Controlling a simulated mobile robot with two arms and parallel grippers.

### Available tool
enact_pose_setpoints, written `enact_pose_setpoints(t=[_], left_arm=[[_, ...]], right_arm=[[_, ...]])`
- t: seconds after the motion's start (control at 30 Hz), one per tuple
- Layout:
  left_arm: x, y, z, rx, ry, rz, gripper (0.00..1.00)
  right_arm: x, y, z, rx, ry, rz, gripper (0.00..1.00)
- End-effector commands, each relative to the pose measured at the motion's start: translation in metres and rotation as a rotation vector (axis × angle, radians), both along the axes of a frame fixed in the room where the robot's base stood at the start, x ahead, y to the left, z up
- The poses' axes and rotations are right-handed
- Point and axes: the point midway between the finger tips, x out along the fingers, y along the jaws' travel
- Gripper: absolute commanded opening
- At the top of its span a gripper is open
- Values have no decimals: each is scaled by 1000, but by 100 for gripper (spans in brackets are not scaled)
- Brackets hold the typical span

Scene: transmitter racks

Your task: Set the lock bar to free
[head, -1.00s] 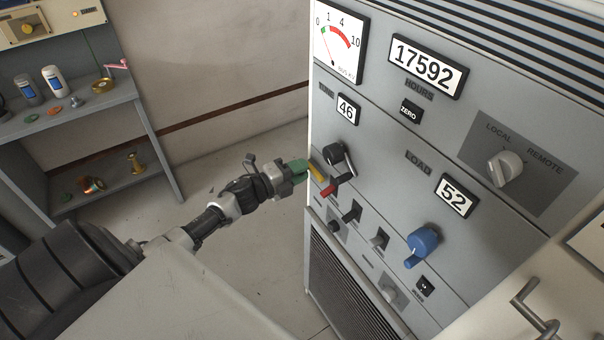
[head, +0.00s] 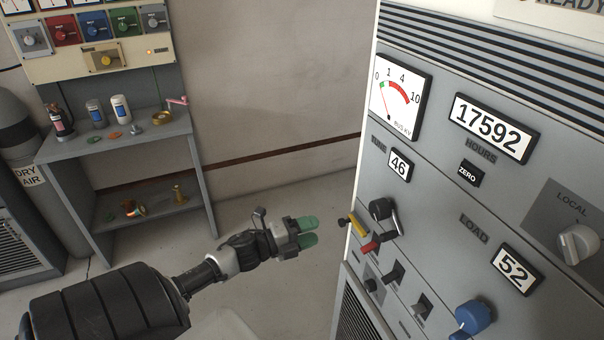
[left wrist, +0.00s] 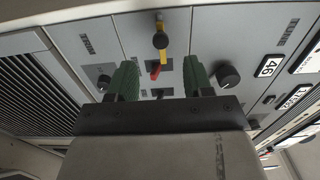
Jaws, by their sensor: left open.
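Beside the panel's black tune crank (head: 382,210), a yellow bar (head: 357,226) juts out, with a red lever (head: 370,245) just below it. No legible label shows which one is the lock bar. My left gripper (head: 309,231) has green fingertips, is open and empty, and is left of the panel, apart from the yellow bar. In the left wrist view, the yellow piece (left wrist: 163,56) and red lever (left wrist: 155,72) show between the spread fingers of my left gripper (left wrist: 161,80), with a black knob on the yellow piece. My right gripper is not in view.
The panel also carries small black switches (head: 394,272), a blue knob (head: 473,318), a local/remote knob (head: 578,243) and counters. A grey shelf unit (head: 120,148) with small items stands at the back left. Open floor lies between it and the panel.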

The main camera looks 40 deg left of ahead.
Motion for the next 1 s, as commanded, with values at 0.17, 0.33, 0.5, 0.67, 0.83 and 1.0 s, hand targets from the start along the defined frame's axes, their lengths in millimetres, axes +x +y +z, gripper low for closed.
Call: enact_pose_setpoints(t=[0.17, 0.33, 0.5, 0.67, 0.83, 1.0], left_arm=[[-17, 7, -1, 0, 1, 0, 51], [-21, 9, 0, 1, -1, 0, 51], [-21, 9, 0, 1, -1, 0, 51], [-21, 9, 0, 0, -1, 0, 51], [-21, 9, -1, -2, 2, 3, 51], [-27, 20, -46, -100, 104, 100, 51]], right_arm=[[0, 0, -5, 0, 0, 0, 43], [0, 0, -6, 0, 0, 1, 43], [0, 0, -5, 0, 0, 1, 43], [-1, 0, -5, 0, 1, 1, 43], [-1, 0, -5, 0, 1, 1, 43], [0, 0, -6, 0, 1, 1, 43]])
